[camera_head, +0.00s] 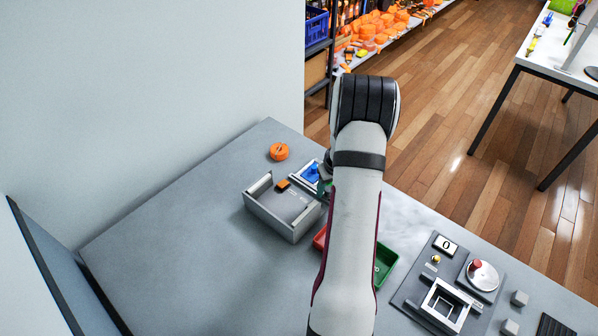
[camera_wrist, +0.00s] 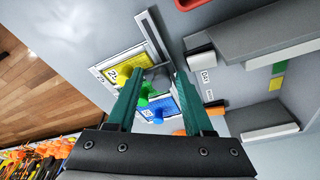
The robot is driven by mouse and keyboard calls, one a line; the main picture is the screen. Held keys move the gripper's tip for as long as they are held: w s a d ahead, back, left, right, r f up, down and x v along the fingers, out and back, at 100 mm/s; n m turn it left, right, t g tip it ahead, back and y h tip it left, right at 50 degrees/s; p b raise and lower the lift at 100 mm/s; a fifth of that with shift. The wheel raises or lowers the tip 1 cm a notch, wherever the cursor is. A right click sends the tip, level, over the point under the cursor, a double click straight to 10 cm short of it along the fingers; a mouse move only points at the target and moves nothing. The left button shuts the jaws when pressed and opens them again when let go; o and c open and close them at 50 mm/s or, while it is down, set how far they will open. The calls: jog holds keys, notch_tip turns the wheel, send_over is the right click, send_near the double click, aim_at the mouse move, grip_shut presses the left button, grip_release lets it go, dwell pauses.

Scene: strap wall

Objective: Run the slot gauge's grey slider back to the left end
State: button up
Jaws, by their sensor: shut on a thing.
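My gripper (camera_wrist: 160,72) shows in the wrist view with two teal fingers, one on each side of a small grey piece (camera_wrist: 158,75). The jaws are shut on this piece, which looks like the slider. A dark grey strip with a pale edge (camera_wrist: 152,38) runs up from it and looks like part of the slot gauge. A yellow plate (camera_wrist: 120,72) and a blue plate (camera_wrist: 155,108) lie around the fingers, with green and blue knobs. In the head view my arm hides the slider and most of the gripper; only a green finger part (camera_head: 325,187) shows.
A grey open box (camera_head: 285,212) stands close to the gripper, with an orange block (camera_head: 283,185) at its edge. An orange disc (camera_head: 279,152) lies behind. Red (camera_head: 320,237) and green trays (camera_head: 385,265) and a dark device panel (camera_head: 450,285) are to the right. The left tabletop is clear.

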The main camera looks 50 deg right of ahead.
jog(key=shift+s+a+f, duration=0.1)
jog(key=shift+s+f, duration=0.1)
jog(key=shift+s, duration=1.3)
jog(key=shift+s+a+f, duration=0.1)
jog(key=shift+s+f, duration=0.05)
jog(key=shift+s, duration=1.3)
jog(key=o, duration=0.6)
jog(key=shift+c, duration=0.2)
jog(key=shift+w+d+r, duration=0.1)
jog(key=shift+w+r, duration=0.05)
jog(key=shift+r, duration=3)
jog(key=shift+c, duration=0.2)
